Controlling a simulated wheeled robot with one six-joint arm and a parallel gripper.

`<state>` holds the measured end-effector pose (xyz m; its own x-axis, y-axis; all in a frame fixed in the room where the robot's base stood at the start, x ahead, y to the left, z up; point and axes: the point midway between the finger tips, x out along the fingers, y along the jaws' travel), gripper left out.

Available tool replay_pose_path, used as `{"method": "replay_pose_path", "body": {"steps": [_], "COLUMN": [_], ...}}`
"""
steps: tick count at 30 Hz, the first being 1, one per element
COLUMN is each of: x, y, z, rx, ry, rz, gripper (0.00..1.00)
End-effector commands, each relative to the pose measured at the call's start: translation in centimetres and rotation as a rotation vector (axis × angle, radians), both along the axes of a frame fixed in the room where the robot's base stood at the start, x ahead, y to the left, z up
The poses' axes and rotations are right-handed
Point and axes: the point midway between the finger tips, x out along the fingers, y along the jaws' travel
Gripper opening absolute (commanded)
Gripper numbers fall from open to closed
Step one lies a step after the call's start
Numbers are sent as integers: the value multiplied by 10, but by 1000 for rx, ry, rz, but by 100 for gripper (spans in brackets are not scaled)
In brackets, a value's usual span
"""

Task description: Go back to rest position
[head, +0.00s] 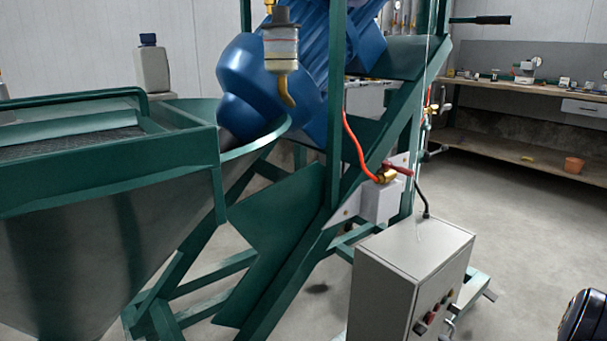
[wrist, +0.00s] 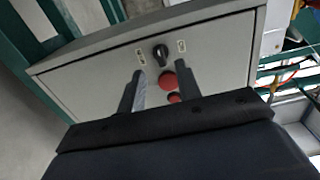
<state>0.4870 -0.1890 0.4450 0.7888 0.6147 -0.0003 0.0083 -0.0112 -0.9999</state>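My gripper (wrist: 160,72) shows in the wrist view with its two dark fingers apart and nothing between them. It points at the front panel of a grey control box (wrist: 100,70). On the panel, a black rotary knob (wrist: 161,54) sits beyond the fingertips, and a red button (wrist: 168,81) shows between the fingers. A second red button (wrist: 175,98) is partly hidden by the gripper. In the head view the control box (head: 400,262) stands at lower centre right. A dark rounded part at the lower right edge appears to be my arm; the fingers are not visible there.
A green-framed machine with a metal hopper (head: 80,255) and a blue screw-like body (head: 245,85) fills the left and centre. A red-handled valve (head: 388,174) sits above the box. A workbench (head: 500,147) stands at back right. The concrete floor (head: 530,225) is open there.

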Motion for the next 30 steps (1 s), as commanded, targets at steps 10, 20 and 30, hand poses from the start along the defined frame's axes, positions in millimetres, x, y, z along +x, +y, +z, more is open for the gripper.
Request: {"method": "replay_pose_path", "body": {"steps": [10, 20, 30], "x": [-48, 3, 41], "y": [-37, 5, 32], "z": [2, -3, 4], "rx": [1, -2, 64], "ry": [1, -1, 50], "rz": [-3, 7, 0], "gripper": [33, 33, 33]}}
